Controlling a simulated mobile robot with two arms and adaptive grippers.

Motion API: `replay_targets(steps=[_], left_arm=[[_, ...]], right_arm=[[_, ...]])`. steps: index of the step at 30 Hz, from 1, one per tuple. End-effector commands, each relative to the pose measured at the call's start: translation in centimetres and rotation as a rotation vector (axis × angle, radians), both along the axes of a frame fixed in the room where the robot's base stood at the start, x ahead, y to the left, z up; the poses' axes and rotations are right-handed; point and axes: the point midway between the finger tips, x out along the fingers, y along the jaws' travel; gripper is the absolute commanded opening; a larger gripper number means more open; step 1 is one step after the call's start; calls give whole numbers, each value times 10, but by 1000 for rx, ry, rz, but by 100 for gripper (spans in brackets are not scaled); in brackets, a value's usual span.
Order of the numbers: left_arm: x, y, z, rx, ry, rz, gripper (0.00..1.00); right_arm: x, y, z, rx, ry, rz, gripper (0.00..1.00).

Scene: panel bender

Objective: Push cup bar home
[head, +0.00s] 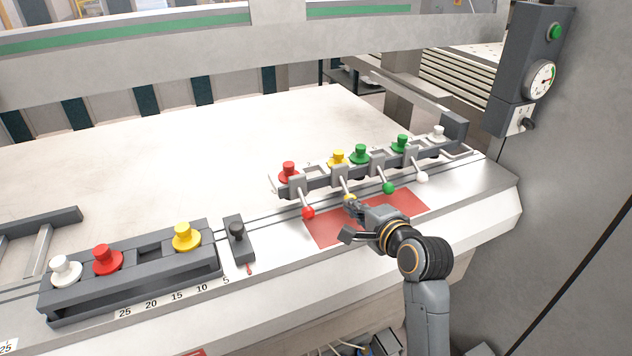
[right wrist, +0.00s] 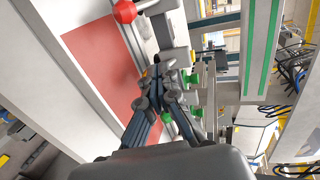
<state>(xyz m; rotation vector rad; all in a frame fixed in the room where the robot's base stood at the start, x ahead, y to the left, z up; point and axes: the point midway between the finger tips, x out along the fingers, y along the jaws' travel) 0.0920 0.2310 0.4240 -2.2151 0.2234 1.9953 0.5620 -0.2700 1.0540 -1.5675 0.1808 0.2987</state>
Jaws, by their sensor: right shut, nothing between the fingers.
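The cup bar (head: 322,180) is a grey rail at the right of the table, carrying red, yellow, green and white cups. Levers with red (head: 308,213), yellow (head: 349,198), green (head: 389,188) and white (head: 422,178) knobs stick out from its front. My right gripper (head: 352,207) is shut and empty, over the red mat, its tips close to the yellow knob. I cannot tell whether they touch. In the right wrist view the shut fingers (right wrist: 157,80) point toward the bar and partly hide it; the red knob (right wrist: 124,11) shows above. My left gripper is not in view.
A red mat (head: 325,230) lies before the bar. At the left stands a dark rack (head: 130,279) with white, red and yellow cups, beside a small black-knobbed block (head: 238,240). A grey post with a gauge (head: 540,79) rises at the right. The table behind the bar is clear.

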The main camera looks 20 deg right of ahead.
Motion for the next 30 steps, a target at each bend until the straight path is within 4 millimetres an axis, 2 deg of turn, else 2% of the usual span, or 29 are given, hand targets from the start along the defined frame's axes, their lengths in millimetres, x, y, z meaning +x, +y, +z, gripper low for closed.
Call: replay_targets(steps=[6,12,15,21,30], left_arm=[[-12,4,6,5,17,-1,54],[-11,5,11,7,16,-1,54],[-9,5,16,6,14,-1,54],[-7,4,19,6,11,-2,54],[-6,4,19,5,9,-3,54]], right_arm=[[45,4,-12,0,0,3,0],[84,8,-24,-1,-1,3,0],[100,8,-22,-2,-2,3,0],[117,10,-24,-1,-1,3,0],[120,11,-25,-1,-2,3,0]])
